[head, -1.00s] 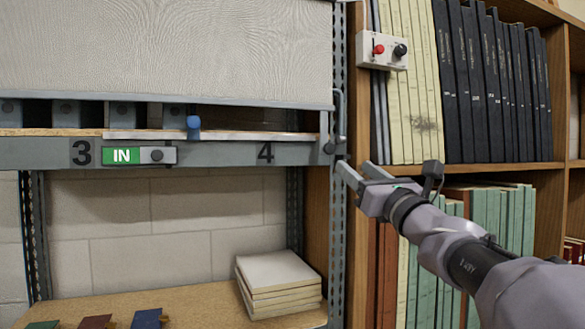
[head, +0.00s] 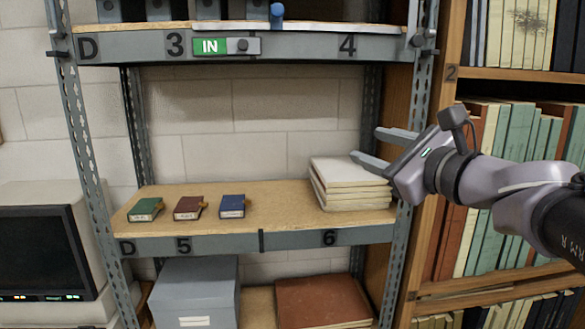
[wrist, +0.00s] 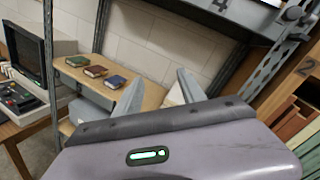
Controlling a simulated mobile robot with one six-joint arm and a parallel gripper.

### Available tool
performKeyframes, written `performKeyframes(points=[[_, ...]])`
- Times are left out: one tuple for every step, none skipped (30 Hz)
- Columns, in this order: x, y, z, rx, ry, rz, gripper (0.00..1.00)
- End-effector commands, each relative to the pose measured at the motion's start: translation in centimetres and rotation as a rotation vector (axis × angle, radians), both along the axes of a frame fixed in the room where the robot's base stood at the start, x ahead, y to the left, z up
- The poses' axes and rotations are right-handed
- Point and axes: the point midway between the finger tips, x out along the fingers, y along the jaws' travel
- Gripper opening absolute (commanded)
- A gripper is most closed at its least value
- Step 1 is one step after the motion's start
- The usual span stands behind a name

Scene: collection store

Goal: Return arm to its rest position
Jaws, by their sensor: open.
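My gripper (head: 366,146) is at the right in the head view, in front of the metal shelf's right post. Its two fingers are spread apart and point left. Nothing is between them. In the wrist view, the fingers of my gripper (wrist: 160,98) also stand apart and empty. My arm reaches in from the right edge of the head view.
A metal shelf (head: 290,240) holds green, brown and blue small books (head: 232,206) and a stack of pale boards (head: 350,182). A grey box (head: 195,290) stands below. A bookcase (head: 500,282) is close behind my arm. A monitor (head: 42,255) stands left.

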Motion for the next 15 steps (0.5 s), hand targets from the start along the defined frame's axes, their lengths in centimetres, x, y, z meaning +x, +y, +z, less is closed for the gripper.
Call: performKeyframes(points=[[-2.1,3.0,-4.1,-0.150,0.033,0.064,0.47],[-3.5,4.7,-6.6,-0.257,0.055,0.108,0.47],[-5.6,6.5,-9.9,-0.404,0.080,0.171,0.47],[-7.3,7.7,-12.4,-0.515,0.095,0.222,0.47],[-9.1,8.6,-15.0,-0.628,0.107,0.274,0.47],[-11.5,9.5,-18.4,-0.781,0.117,0.348,0.47],[-13.4,9.9,-21.0,-0.895,0.122,0.406,0.47],[-15.2,10.1,-23.4,-1.007,0.125,0.463,0.47],[-17.6,10.1,-26.4,-1.151,0.123,0.539,0.47],[-19.1,9.8,-28.4,-1.251,0.119,0.594,0.47],[-20.6,9.5,-30.3,-1.348,0.114,0.646,0.47],[-22.2,8.8,-32.4,-1.462,0.104,0.711,0.47],[-23.3,8.3,-33.7,-1.537,0.098,0.753,0.47],[-24.1,7.8,-34.8,-1.602,0.091,0.790,0.47],[-25.0,7.2,-35.9,-1.672,0.084,0.829,0.47]])
